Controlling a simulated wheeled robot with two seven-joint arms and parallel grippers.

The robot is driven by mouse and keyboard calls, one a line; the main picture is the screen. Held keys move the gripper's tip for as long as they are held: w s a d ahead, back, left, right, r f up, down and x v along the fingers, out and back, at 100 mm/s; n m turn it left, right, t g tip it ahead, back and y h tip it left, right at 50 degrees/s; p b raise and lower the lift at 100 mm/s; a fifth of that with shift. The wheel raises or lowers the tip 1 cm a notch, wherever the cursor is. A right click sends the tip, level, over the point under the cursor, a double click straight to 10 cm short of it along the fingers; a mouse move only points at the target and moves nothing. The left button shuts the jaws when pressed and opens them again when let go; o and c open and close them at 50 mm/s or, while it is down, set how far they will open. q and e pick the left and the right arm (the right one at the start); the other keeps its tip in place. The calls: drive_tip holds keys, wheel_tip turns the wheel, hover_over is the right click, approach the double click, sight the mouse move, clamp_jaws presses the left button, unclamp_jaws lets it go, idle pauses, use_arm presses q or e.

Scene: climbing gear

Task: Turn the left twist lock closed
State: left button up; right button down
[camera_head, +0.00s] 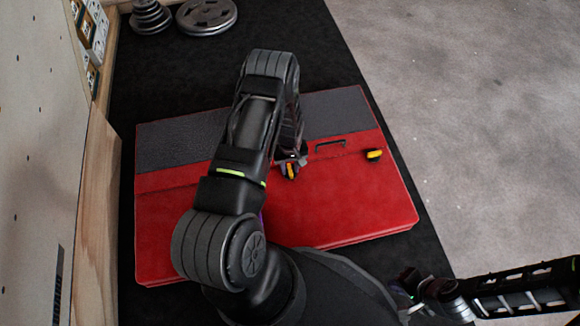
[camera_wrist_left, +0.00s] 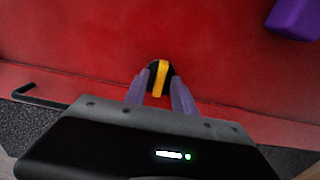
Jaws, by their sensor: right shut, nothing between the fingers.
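The left twist lock (camera_head: 292,172) is a black knob with a yellow bar, on the red case (camera_head: 340,208) left of its handle. Its bar points front to back; in the left wrist view the lock (camera_wrist_left: 161,77) sits between my finger tips. My left gripper (camera_head: 289,160) is above the lock, its purple fingers (camera_wrist_left: 160,82) parted on either side of the bar. Black shows beside the bar; contact is unclear. The right twist lock (camera_head: 374,155) has its bar lying across. My right gripper (camera_head: 405,284) is shut and empty at the bottom right, clear of the case.
A dark handle (camera_head: 330,145) lies between the locks. A purple block (camera_wrist_left: 293,18) is near the left lock, mostly hidden by my arm in the head view. Weight plates (camera_head: 207,15) lie at the back. A wooden wall (camera_head: 92,215) stands at left; open floor is at right.

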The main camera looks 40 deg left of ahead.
use_arm(q)
clamp_jaws()
drive_tip(key=shift+m, duration=0.4)
idle(0.4)
drive_tip(key=m+b, duration=0.1)
drive_tip(key=m, duration=0.1)
drive_tip(key=shift+f+m, duration=0.1)
drive_tip(key=shift+m, duration=0.2)
drive_tip(key=m+b, duration=0.1)
drive_tip(key=m, duration=0.2)
drive_tip(key=shift+m, duration=0.3)
drive_tip(key=m+b, duration=0.1)
drive_tip(key=m, duration=0.4)
drive_tip(key=shift+b, duration=0.4)
drive_tip(key=m, duration=0.6)
drive_tip(key=shift+b, duration=0.4)
